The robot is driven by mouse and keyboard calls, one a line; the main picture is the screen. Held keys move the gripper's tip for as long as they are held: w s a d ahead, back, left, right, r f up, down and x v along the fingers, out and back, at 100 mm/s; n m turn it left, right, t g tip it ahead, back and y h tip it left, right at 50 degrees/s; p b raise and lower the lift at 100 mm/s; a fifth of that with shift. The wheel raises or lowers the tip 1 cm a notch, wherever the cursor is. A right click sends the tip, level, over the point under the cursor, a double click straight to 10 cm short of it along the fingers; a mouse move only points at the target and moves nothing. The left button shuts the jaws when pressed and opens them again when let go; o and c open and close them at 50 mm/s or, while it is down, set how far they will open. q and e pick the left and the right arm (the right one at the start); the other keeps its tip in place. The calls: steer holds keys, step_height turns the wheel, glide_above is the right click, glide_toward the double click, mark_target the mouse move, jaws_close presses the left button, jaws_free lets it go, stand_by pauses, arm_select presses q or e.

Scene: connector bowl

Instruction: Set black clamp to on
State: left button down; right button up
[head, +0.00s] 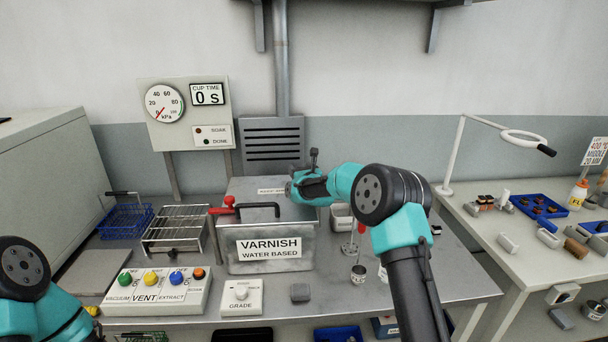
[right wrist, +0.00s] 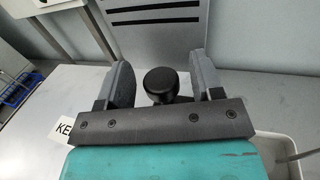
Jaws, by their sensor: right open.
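The black clamp (right wrist: 160,82) shows in the right wrist view as a round black knob on a darker body. It stands between my right gripper's two grey fingers (right wrist: 160,73), with a gap on each side. The gripper is open and does not grip it. In the head view the clamp's dark top (head: 314,154) shows just above my right gripper (head: 303,180), at the back of the bench; its lower part is hidden by the gripper and wrist. Of my left arm only a part shows at lower left; its gripper is out of view.
A varnish tank (head: 270,247) with a red-knobbed handle stands in front of the gripper. A wire rack (head: 178,228), a blue basket (head: 125,220) and a button box (head: 157,290) are at left. Small cups (head: 358,274) stand at right. A grey vent (head: 272,142) is behind.

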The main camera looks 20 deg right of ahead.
steer(key=shift+s, duration=0.15)
steer(key=s+d, duration=0.1)
steer(key=s, duration=1.6)
steer(key=shift+d, duration=0.15)
